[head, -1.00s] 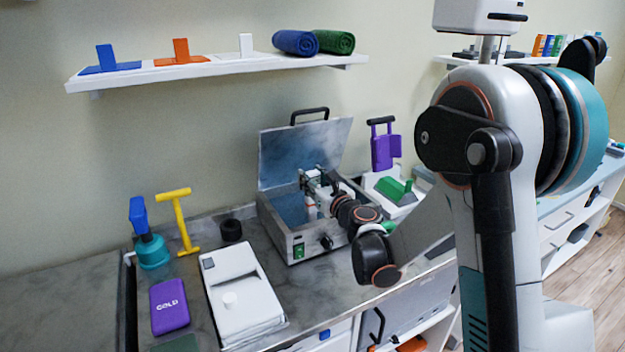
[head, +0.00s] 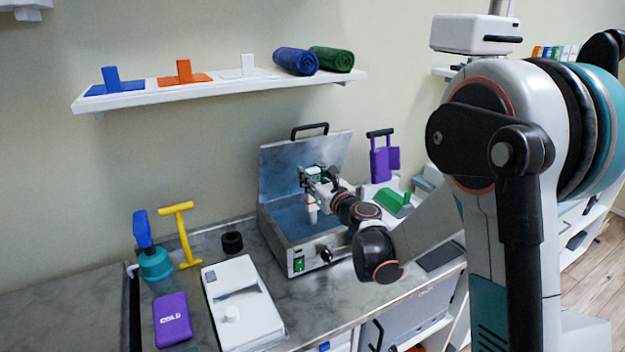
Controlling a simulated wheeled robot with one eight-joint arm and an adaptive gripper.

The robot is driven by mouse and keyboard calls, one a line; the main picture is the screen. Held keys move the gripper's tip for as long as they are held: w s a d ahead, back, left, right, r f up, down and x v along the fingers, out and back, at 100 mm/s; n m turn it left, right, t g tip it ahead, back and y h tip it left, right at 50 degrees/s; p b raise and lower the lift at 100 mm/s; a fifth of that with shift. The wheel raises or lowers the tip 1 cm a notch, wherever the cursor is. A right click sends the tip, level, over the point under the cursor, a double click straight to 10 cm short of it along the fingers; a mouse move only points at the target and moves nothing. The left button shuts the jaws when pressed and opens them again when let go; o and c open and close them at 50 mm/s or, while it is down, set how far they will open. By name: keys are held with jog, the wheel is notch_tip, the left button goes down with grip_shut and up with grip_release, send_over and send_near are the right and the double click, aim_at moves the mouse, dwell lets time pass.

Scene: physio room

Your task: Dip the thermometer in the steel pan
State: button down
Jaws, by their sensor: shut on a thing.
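The steel pan (head: 298,262) is a box with its lid (head: 285,165) raised, standing on the grey counter against the wall. Blue-grey water shows inside it. My gripper (head: 311,192) is over the pan's opening, pointing down, and is shut on a slim whitish thing with a reddish band, seemingly the thermometer (head: 311,205). The thermometer hangs upright within the pan's outline. I cannot tell whether its lower tip touches the water. My wrist hides part of the pan's right side.
A white box-shaped device (head: 243,300), a purple cold pack (head: 172,319), a teal pot (head: 155,264), a yellow T-handle (head: 182,235) and a black roll (head: 232,242) stand left of the pan. A purple handled item (head: 381,160) and a green piece (head: 396,200) are to its right.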

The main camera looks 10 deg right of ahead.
jog(key=shift+r+p, duration=2)
jog(key=shift+r, duration=1.4)
jog(key=shift+f, duration=0.1)
